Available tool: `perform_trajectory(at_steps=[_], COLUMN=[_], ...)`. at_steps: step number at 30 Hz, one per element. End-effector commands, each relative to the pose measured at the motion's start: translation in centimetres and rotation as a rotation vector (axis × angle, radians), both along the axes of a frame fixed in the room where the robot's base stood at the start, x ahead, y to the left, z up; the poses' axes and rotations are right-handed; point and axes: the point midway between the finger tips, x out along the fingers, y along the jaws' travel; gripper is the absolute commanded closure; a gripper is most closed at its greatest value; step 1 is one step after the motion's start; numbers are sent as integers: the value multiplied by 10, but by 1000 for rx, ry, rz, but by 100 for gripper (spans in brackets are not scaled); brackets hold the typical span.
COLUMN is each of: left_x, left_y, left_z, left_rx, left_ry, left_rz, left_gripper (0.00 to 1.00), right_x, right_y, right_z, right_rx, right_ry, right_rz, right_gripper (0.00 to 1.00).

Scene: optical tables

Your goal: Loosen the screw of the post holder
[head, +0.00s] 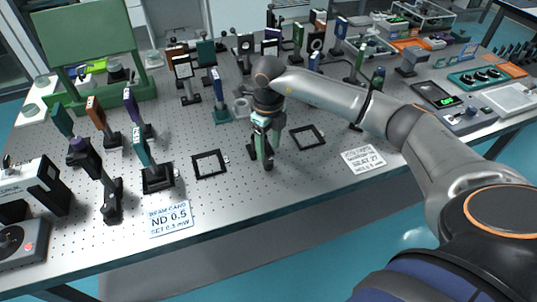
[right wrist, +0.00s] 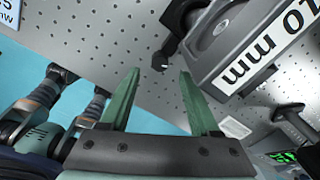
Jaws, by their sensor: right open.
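My right gripper (head: 264,150) points down over the middle of the optical table (head: 235,195), its green fingers apart. In the right wrist view the open gripper (right wrist: 160,73) has nothing clamped between its fingers. A small black screw knob (right wrist: 160,62) shows near and between the fingertips; I cannot tell if they touch it. Above it is a grey post holder (right wrist: 235,45) with a round opening and a white label reading "10 mm". In the head view a dark holder (head: 267,163) is largely hidden by my right gripper. My left gripper is not in view.
Black square frames (head: 209,164) and (head: 307,137) lie on either side of my right gripper. Posts with optics, such as a teal one (head: 145,150), stand at left and behind. Cards (head: 170,218) and (head: 363,159) lie near the front edge. The front middle is clear.

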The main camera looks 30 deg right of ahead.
Motion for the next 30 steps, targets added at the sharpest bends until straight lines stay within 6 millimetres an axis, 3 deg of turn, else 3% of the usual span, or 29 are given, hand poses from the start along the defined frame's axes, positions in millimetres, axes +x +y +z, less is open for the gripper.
perform_trajectory(at_steps=[3,9,20,30], left_x=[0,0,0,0], left_y=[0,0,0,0], left_z=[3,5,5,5], left_rx=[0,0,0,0], left_ry=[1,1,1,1], left_rz=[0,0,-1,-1], left_gripper=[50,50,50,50], right_x=[-1,0,0,0], right_y=[0,0,0,0], right_z=[-21,-42,-46,-46], right_rx=[0,1,1,1], right_ry=[5,1,-1,-1], right_rz=[0,1,1,1], right_gripper=[37,37,38,76])
